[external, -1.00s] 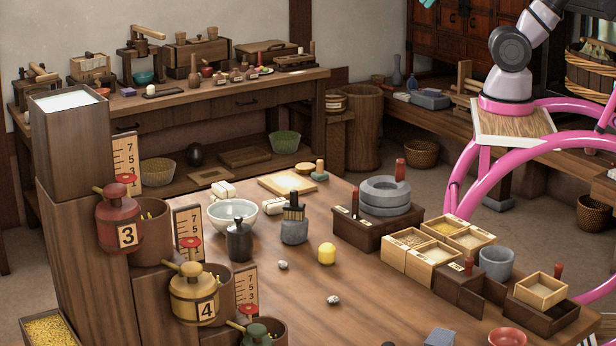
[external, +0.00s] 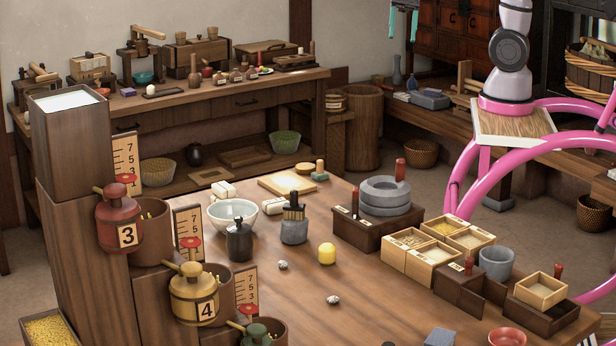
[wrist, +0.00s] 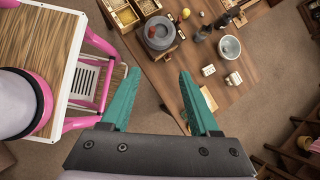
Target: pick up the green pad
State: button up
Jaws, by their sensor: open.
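The green pad (external: 319,176) appears to be the small green base under an upright wooden knob. It sits at the table's far edge in the external view, just right of a pale wooden board (external: 287,184). I cannot make it out in the wrist view, where my right finger covers part of that table edge. My gripper (wrist: 158,75) has two teal fingers, spread wide with nothing between them. In the external view my gripper (external: 403,22) hangs pointing down at the top edge, well above and to the right of the pad.
A stone quern (external: 384,195) stands on a dark wooden base, right of the pad. A white bowl (external: 232,213), two white blocks and a dark grey jar (external: 294,228) stand nearby. Divided grain boxes (external: 420,255) are at the right. The middle front of the table is mostly clear.

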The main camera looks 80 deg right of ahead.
jog(key=w+a+f+m+y, duration=0.2)
jog(key=w+f+m+y, duration=0.55)
jog(key=m, duration=0.55)
jog(key=m+t+h, duration=0.1)
jog(key=m+t, duration=1.2)
jog(key=m, duration=1.4)
send_over(320, 170)
jog(key=s, duration=0.4)
notch_tip(320, 170, down, 25)
jog(key=s+d+f+m+t+h, duration=0.2)
jog(key=d+f+m+t+h, duration=0.15)
jog(key=f+m+h, duration=0.6)
jog(key=w+f+y, duration=0.1)
jog(key=w+f+m, duration=0.1)
jog(key=w+a+m+y, duration=0.1)
jog(key=w, duration=0.1)
jog(key=shift+w+f+g+y, duration=0.1)
jog(key=shift+f+g+y, duration=0.2)
jog(key=shift+f, duration=0.1)
jog(key=shift+a+x, duration=0.2)
jog(key=shift+x, duration=2.5)
jog(key=shift+r, duration=0.2)
grip_shut()
